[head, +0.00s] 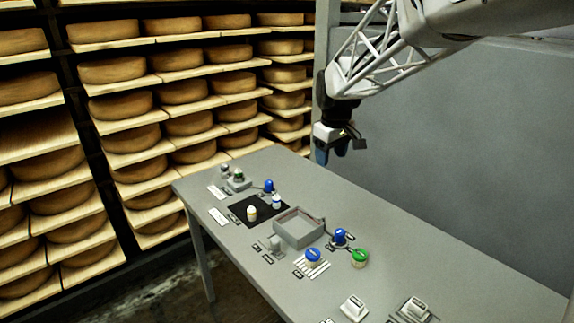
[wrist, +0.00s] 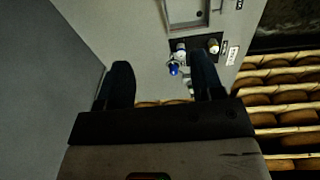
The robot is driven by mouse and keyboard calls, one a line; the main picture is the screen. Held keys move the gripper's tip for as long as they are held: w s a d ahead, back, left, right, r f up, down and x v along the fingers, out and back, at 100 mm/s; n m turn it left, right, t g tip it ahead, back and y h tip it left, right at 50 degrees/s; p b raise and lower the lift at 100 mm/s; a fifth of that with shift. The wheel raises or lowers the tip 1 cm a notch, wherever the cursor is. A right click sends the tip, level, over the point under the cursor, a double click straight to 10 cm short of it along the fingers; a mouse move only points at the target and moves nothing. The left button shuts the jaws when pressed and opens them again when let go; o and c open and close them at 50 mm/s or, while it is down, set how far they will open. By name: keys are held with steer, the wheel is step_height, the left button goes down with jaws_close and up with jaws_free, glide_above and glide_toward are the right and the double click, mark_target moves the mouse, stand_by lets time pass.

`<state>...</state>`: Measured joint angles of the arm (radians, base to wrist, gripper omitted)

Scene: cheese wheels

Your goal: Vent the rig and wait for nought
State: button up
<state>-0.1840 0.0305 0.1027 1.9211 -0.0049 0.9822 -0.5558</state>
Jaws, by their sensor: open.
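A grey bench (head: 420,250) carries several small fittings; I cannot tell which of them form the rig, and no readout is legible. A blue knob (head: 340,236) and a green knob (head: 360,257) stand right of an open grey tray (head: 296,214). Another blue knob (head: 313,255) stands in front of the tray. A further blue knob (head: 269,186) is near the far end. My gripper (head: 331,153) hangs above the bench's back edge, apart from everything. In the wrist view my gripper (wrist: 162,80) is open and empty, with a blue knob (wrist: 173,70) showing beyond its fingers.
A black mat (head: 238,208) holds a yellow-marked piece (head: 251,213) and a blue-marked piece (head: 277,201). White switch-like blocks (head: 354,307) stand at the near end. Shelves of cheese wheels (head: 180,92) line the left, and a grey wall (head: 470,130) stands behind the bench.

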steer(key=w+a+f+n, duration=0.2)
steer(key=w+a+f, duration=0.25)
steer(key=w, duration=0.25)
steer(key=w+a+f+n, duration=0.1)
steer(key=w+a+f, duration=0.2)
steer(key=w+a, duration=0.3)
steer(key=n+g, duration=0.1)
steer(key=n, duration=0.3)
glide_above(269, 181)
steer(key=f, duration=1.2)
steer(key=shift+s+d+f, duration=0.1)
steer(key=shift+s+f, duration=0.1)
steer(key=shift+f, duration=0.05)
steer(key=shift+w+f, duration=0.1)
steer(key=shift+f, duration=0.1)
steer(key=shift+f, duration=3.8)
steer(key=c, duration=0.9)
